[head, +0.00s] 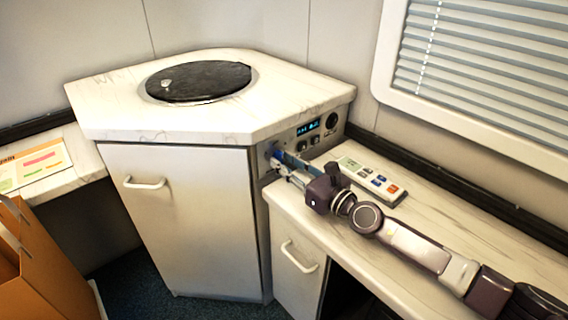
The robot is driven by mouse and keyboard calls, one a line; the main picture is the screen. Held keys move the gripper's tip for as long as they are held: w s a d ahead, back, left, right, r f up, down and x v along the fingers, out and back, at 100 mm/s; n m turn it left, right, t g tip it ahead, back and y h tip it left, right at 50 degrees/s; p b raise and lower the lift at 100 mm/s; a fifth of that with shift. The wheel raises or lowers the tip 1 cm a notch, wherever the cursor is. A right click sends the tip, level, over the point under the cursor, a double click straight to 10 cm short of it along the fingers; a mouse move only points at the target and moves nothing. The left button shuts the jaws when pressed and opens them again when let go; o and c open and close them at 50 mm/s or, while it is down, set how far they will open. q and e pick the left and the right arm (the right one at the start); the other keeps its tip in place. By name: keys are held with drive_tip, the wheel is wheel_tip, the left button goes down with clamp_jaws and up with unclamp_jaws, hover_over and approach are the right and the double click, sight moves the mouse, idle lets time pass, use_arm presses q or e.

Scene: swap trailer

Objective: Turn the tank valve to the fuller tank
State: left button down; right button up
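A control panel (318,131) is set in the right side of the corner cabinet, with a lit blue display (308,128), a large dark knob (332,120) and smaller knobs below the display. My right gripper (280,158) reaches in from the right, and its fingertips are at the panel's lower left end. Something blue shows at the fingers; I cannot tell whether it is part of the gripper or a valve handle. The fingers hide that part of the panel, so a grip cannot be made out. No tanks can be picked out. My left gripper is not in view.
A white remote-like device (368,181) with coloured buttons lies on the right counter (465,210), just behind my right arm. A round black lid (198,82) is on the corner cabinet's top (285,95). An orange-brown box (45,265) stands at lower left.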

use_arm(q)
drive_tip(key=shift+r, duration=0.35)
use_arm(e)
drive_tip(key=shift+w+a, duration=0.3)
drive_tip(key=shift+r, duration=0.1)
clamp_jaws()
drive_tip(key=shift+m, duration=0.8)
drive_tip(key=m+p, duration=0.2)
drive_tip(key=m, duration=0.2)
drive_tip(key=shift+r, duration=0.1)
drive_tip(key=m+p, duration=0.2)
drive_tip(key=m, duration=0.2)
drive_tip(key=shift+m, duration=0.4)
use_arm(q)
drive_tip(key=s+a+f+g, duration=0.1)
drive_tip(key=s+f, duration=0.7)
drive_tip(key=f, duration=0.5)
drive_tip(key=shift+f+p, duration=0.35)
use_arm(e)
drive_tip(key=shift+m, duration=0.4)
